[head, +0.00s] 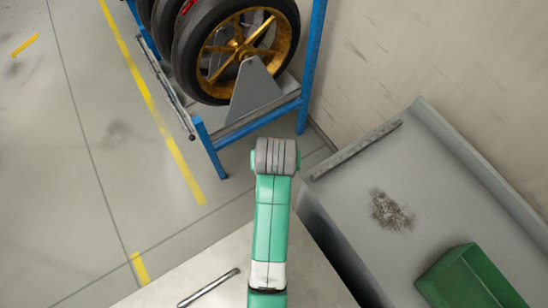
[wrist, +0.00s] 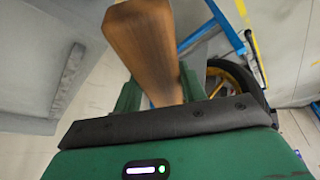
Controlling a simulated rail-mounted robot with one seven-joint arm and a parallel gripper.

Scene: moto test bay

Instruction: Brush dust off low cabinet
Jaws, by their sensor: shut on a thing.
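My gripper (wrist: 160,92) shows in the wrist view, its green fingers shut on a brown wooden block-like piece (wrist: 146,40), likely the brush's handle. It points away from the wrist; no bristles show. A patch of grey-brown dust (head: 391,211) lies on the grey top of the low cabinet (head: 345,195) at the right of the head view. In the head view my green arm rises in the middle, left of the cabinet; the gripper and the held piece are hidden there.
A green box (head: 470,280) sits on the cabinet top near the dust. A blue rack (head: 311,60) holds wheels with black tyres (head: 205,90) at the back. A pale surface with a metal handle (head: 208,288) is at the front. Floor at the left is clear.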

